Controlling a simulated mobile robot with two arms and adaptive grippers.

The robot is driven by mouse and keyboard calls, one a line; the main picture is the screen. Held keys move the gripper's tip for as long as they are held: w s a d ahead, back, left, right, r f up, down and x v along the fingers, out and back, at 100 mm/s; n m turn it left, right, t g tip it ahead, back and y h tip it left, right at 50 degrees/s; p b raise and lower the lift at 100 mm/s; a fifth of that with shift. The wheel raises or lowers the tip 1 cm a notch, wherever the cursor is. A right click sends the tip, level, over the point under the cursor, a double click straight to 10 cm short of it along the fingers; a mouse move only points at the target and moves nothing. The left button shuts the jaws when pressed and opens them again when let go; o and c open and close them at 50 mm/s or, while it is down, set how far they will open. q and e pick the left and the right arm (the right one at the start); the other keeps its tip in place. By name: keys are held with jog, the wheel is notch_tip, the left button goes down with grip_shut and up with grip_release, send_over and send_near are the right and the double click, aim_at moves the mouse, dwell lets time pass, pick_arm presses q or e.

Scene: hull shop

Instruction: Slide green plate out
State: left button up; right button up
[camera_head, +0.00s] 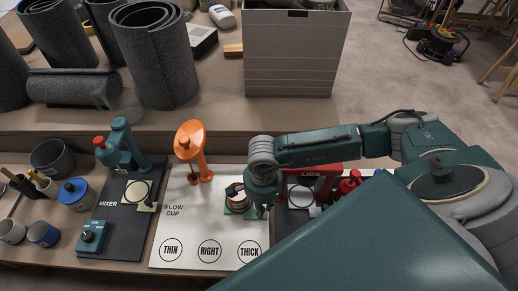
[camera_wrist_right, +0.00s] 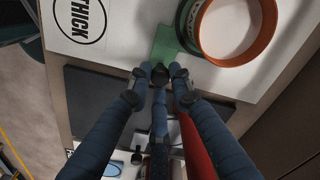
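The green plate (camera_head: 240,210) lies on the white flow cup board, under a cup with a copper-orange rim (camera_head: 235,190). In the right wrist view, the plate's tab (camera_wrist_right: 172,45) sticks out from beneath the orange ring (camera_wrist_right: 262,48). My right gripper (camera_head: 262,208) is beside the cup, on its right. In the right wrist view, its fingertips (camera_wrist_right: 160,73) are close together at the tab's outer end. They overlap the tab's end, so I cannot tell whether they grip it. My left gripper is not in view.
The flow cup board (camera_head: 190,225) has circles marked THIN, RIGHT and THICK. An orange stand (camera_head: 197,155) rises behind it. The dark mixer board (camera_head: 128,225) is to the left. A red lid press (camera_head: 312,172) stands close to my right arm.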

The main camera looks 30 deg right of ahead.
jog(key=shift+o, duration=1.4)
jog(key=shift+s+d, duration=0.15)
jog(key=shift+d, duration=0.05)
notch_tip(320, 180, up, 12)
jog(key=shift+s, duration=0.1)
